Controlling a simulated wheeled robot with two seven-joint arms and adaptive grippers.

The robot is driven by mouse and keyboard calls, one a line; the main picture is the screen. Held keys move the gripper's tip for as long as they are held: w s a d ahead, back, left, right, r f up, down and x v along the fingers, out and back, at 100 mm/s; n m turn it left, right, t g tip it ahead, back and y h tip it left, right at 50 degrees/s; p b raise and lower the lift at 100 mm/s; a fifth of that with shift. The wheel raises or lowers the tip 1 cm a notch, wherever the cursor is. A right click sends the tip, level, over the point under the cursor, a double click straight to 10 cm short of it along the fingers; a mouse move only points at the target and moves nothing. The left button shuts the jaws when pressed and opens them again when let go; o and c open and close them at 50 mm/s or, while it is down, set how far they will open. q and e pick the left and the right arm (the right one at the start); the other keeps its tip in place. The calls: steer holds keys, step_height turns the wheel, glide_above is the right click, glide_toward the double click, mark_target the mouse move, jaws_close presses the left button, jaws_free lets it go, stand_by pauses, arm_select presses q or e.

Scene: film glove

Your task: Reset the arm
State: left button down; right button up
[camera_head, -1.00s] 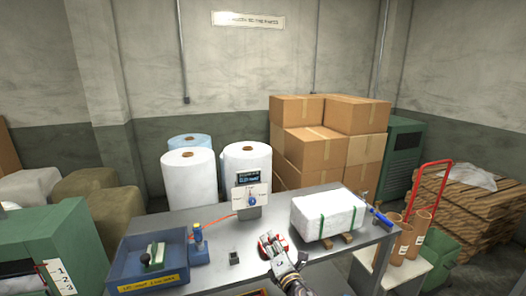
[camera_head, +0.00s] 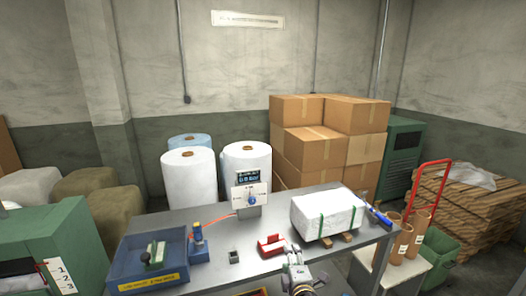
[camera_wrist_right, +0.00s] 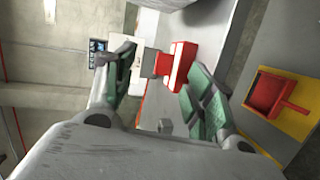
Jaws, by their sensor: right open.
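My right gripper (camera_head: 296,262) is in the head view at the front of the metal table, just below a small red holder (camera_head: 271,246). In the right wrist view, the two green-padded fingers of this gripper (camera_wrist_right: 160,88) are spread apart with nothing between their tips. The red holder (camera_wrist_right: 178,66) shows beyond the fingers in that view, apart from them. My left gripper is in neither view.
The metal table (camera_head: 215,268) bears a blue tray (camera_head: 125,272) at left, a device with a dial and display (camera_head: 250,192) at the back, and a white strapped block (camera_head: 328,213) at right. A red tray (camera_wrist_right: 270,95) shows in the wrist view.

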steer(key=s+d+f+m+g, duration=0.35)
steer(key=s+m, duration=0.25)
steer(key=s, duration=0.4)
steer(key=s+d+f+m+g+h, duration=0.1)
steer(key=s+d+f+m+g, duration=0.3)
steer(key=s, duration=0.6)
steer(key=s+d+f+m+g, duration=0.3)
steer(key=s+d+m+g, duration=0.2)
steer(key=s+m, duration=0.3)
steer(key=s+f+n, duration=0.1)
steer(key=s+f, duration=0.1)
steer(key=f, duration=1.5)
steer(key=s+f+n, duration=0.1)
steer(key=s+f, duration=0.2)
steer(key=f, duration=1.4)
steer(key=s+d+f+g, duration=0.1)
steer(key=s+d+f, duration=0.1)
steer(key=s+f, duration=0.7)
steer(key=s+d+f+g, duration=0.1)
steer(key=s+d+f, duration=0.1)
steer(key=s+f, duration=0.7)
steer(key=s, duration=0.3)
steer(key=shift+s+d+f, duration=0.2)
steer(key=shift+d+f, duration=0.05)
steer(key=shift+f, duration=0.05)
